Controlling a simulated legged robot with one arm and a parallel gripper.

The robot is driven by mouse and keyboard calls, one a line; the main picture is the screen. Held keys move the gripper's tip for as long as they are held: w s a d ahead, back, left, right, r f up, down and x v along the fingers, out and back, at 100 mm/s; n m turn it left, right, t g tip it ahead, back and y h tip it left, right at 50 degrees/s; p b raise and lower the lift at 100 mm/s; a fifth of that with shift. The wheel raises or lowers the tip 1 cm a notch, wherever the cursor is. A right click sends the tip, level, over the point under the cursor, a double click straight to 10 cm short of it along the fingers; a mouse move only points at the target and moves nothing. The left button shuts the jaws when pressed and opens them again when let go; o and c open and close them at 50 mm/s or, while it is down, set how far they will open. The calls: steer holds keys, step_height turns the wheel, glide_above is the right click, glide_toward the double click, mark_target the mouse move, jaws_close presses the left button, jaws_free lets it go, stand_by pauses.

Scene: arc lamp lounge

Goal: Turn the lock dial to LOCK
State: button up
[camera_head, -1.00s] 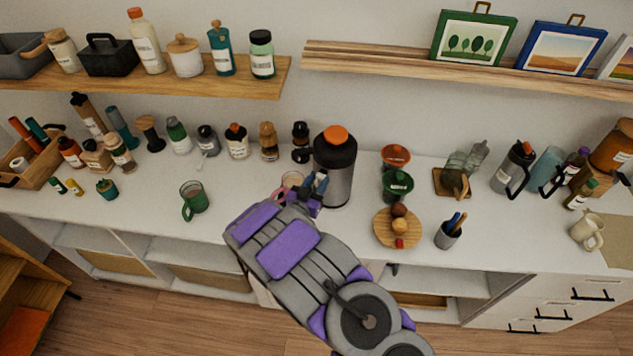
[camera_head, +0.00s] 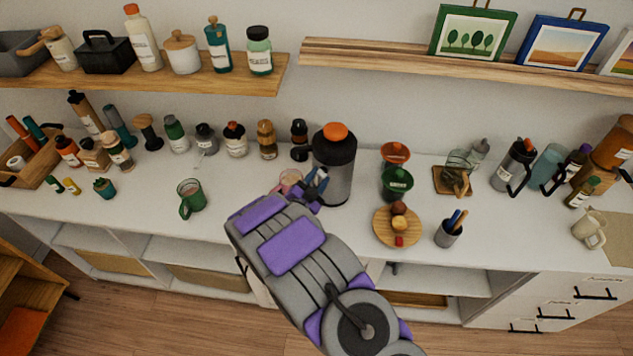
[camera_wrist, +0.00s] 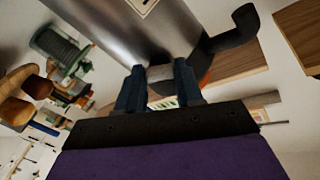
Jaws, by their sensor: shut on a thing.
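A grey metal dispenser (camera_head: 338,180) with a black top and an orange knob (camera_head: 335,132) stands upright at the back of the white counter. My gripper (camera_head: 319,182) is at its lower front left side. In the wrist view, the dispenser's shiny body (camera_wrist: 125,25) fills the top. My gripper (camera_wrist: 160,78) is shut there on a small grey piece (camera_wrist: 160,73) at the body, which looks like the dial. The fingers cover most of it, and I cannot read any LOCK mark or tell its turn.
The shelf (camera_head: 450,72) overhangs behind.

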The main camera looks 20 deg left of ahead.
steer(key=m+b, duration=0.3)
steer(key=m, duration=0.1)
steer(key=m+b, duration=0.1)
steer(key=b, duration=0.1)
steer(key=shift+s+f+m+b, duration=0.1)
steer(key=shift+f+m+b, duration=0.2)
steer(key=shift+m+b, duration=0.1)
steer(key=m+b, duration=0.3)
steer(key=shift+r+b, duration=0.1)
steer(key=shift+b, duration=0.2)
steer(key=shift+r+m+b, duration=0.1)
steer(key=shift+m+b, duration=0.55)
steer(key=shift+m, duration=0.65)
steer(key=shift+d, duration=0.1)
steer(key=o, duration=1)
steer(key=shift+o, duration=0.2)
